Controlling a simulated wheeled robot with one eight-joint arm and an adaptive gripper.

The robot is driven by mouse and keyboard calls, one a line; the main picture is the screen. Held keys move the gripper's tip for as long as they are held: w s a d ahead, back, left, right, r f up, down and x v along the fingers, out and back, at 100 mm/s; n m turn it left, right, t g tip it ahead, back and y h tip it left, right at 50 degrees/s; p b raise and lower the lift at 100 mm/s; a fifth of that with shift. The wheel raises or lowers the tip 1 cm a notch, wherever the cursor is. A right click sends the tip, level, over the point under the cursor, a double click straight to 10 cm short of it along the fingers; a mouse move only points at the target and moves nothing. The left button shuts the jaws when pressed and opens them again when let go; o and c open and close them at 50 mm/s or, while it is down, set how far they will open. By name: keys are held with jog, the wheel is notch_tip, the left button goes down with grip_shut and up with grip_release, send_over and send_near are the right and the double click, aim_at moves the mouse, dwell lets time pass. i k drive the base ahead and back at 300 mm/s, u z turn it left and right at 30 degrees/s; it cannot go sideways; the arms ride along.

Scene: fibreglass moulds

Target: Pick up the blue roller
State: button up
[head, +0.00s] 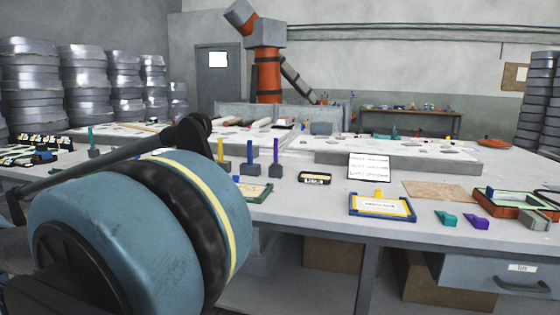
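Several small upright coloured handles on dark blocks stand on the long grey table behind my arm. A blue one (256,149) stands between a yellow one (249,152) and a purple one (276,151); it may be the blue roller, but it is too small to be sure. A teal-blue upright piece (91,138) on a dark block stands farther left. My large blue arm joint fills the lower left and hides part of the table. My gripper cannot be made out, and nothing is seen held.
A brown sheet (440,190) lies flat there. A drawer unit (500,275) is below.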

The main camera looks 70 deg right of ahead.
aim_at(250, 142)
jog(key=z, duration=3.3)
